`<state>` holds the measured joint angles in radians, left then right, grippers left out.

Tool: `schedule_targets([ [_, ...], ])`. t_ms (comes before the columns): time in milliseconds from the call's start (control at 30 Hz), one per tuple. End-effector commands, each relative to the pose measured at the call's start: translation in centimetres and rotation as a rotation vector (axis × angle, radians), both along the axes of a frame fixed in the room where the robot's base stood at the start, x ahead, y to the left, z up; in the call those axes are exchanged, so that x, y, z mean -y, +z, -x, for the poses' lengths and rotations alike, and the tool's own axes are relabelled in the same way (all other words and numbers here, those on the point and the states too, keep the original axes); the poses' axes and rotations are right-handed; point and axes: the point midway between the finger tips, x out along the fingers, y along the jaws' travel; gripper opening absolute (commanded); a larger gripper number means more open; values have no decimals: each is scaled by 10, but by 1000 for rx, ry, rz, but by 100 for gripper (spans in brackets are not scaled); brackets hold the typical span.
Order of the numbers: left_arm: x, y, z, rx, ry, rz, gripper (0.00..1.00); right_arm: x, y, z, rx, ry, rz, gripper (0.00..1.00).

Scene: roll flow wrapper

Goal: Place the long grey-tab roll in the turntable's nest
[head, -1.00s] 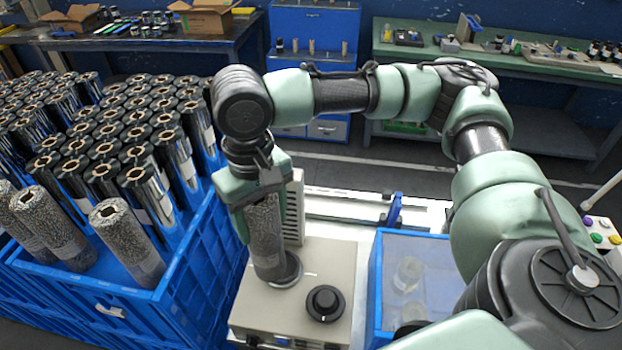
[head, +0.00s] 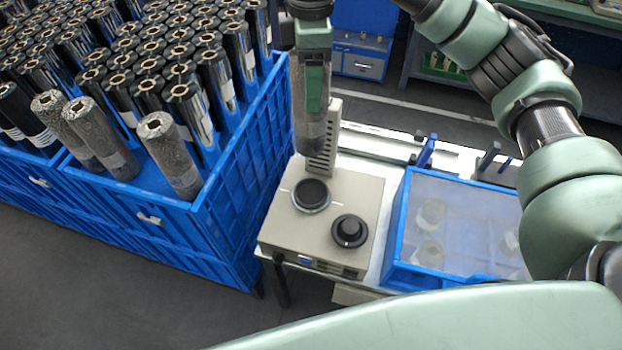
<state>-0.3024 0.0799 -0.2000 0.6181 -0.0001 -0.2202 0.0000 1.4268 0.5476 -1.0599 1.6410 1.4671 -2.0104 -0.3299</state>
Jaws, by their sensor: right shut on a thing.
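My right gripper (head: 313,92) is shut on a long grey speckled roll (head: 309,132) and holds it upright. Its jaws hide much of the roll, and I cannot make out a tab on it. The turntable's nest (head: 311,194), a dark round ring, is on top of a beige machine (head: 338,205). The nest looks empty. The roll's lower end shows above and behind the nest in the picture, apart from it. My left gripper is not in view.
A blue crate (head: 240,205) at left holds many black rolls and several grey speckled rolls (head: 170,155). A black knob (head: 350,231) sits beside the nest. A clear-lidded blue bin (head: 396,235) stands to the right. A vented upright block (head: 323,150) stands behind the nest.

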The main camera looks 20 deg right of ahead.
Motion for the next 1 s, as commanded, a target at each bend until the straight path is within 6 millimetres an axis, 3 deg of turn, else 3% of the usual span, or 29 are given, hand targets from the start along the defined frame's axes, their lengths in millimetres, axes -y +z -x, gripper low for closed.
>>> schedule_targets([
  [233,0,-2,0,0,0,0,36,0,-56,2,-6,5,-2,0],
  [533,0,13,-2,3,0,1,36,0,-122,1,-2,3,0,0],
  [1000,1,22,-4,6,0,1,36,0,-174,0,0,2,0,0],
])
